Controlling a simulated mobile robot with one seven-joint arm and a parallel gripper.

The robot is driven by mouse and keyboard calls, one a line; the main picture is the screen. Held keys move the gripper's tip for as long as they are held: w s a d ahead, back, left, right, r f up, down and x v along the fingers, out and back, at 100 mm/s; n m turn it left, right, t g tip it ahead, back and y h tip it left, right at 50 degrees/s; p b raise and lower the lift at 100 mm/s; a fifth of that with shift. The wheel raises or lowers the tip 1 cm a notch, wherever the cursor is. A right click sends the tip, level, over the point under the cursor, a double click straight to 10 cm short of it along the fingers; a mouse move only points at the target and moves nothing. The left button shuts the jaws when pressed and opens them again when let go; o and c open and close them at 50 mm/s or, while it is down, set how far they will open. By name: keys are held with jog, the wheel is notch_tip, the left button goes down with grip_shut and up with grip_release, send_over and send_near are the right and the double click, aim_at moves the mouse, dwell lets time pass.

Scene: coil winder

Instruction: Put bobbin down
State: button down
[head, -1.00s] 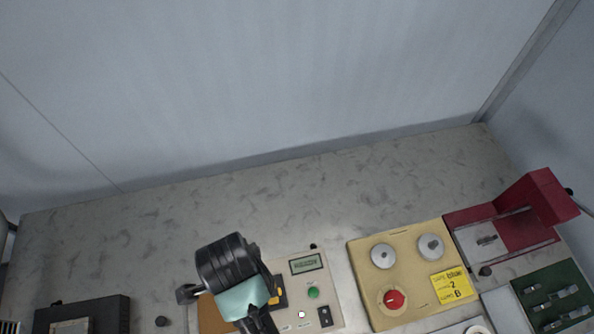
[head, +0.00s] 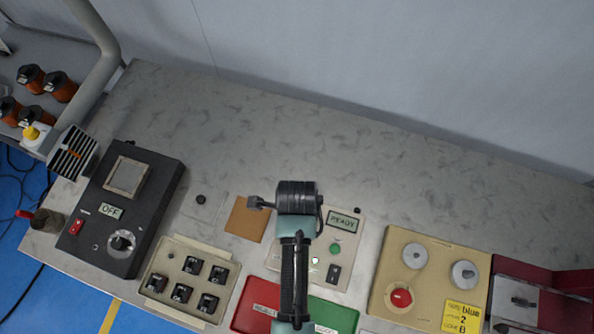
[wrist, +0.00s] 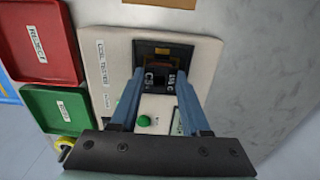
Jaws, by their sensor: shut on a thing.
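My gripper (wrist: 161,78) points down at the coil tester (wrist: 117,60) in the wrist view. Its two blue fingers are closed on a small dark bobbin (wrist: 158,77), largely in shadow. The bobbin is at the tester's dark, yellow-edged socket (wrist: 177,53); I cannot tell whether it is seated or just above. In the head view my arm covers the left part of the coil tester (head: 350,258), and the fingers and bobbin are hidden. The tester's display (head: 343,220) reads READY, above a green button (head: 335,247).
A red reject tray (wrist: 36,45) and a green tray (wrist: 52,105) lie beside the tester. A bobbin holder (head: 165,255) with several dark pieces, a black control box (head: 150,190) and a beige panel (head: 390,265) flank it. The bench behind (head: 250,130) is clear.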

jog(key=shift+f, duration=0.15)
jog(key=shift+c, duration=1.9)
grip_release()
